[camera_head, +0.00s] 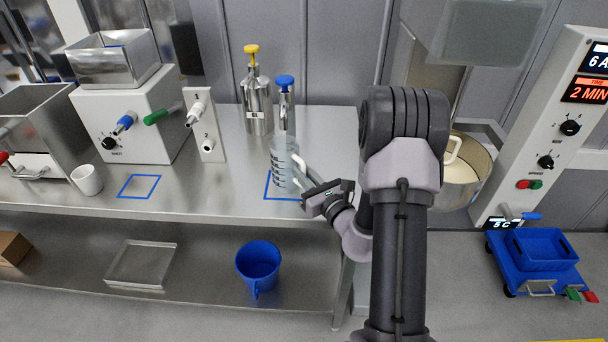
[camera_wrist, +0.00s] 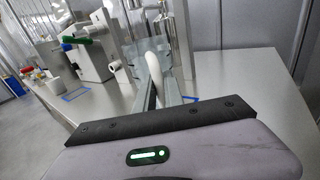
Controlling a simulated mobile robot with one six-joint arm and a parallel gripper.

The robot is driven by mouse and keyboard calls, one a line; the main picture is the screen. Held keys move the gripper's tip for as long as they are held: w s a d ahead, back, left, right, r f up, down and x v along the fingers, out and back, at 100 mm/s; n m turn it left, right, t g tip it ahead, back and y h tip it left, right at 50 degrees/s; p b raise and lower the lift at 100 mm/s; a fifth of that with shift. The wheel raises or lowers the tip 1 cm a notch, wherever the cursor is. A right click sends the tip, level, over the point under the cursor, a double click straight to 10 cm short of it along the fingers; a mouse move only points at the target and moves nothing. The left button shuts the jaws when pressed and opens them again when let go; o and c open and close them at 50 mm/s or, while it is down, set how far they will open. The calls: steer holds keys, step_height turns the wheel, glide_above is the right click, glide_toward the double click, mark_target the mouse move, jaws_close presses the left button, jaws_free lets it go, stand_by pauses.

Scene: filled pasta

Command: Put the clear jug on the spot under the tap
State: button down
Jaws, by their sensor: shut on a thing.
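The clear jug (camera_head: 281,168) with dark measuring marks stands upright at the front of the steel bench, over a blue square outline (camera_head: 272,197). I cannot tell whether its base touches the bench. My gripper (camera_head: 309,188) comes from the right and is shut on the jug's pale handle (camera_head: 300,163). In the wrist view my gripper's fingers (camera_wrist: 160,98) reach forward to the pale handle.
Two steel pump bottles, one yellow-topped (camera_head: 257,95) and one blue-topped (camera_head: 286,104), stand behind the jug. A white cup (camera_head: 87,180) stands left of the empty square. A white machine (camera_head: 125,115) stands behind it. Bare bench lies between the squares.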

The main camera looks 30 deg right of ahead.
steer(key=c, duration=1.4)
jaws_free()
steer(key=shift+f, duration=0.1)
steer(key=shift+c, duration=0.2)
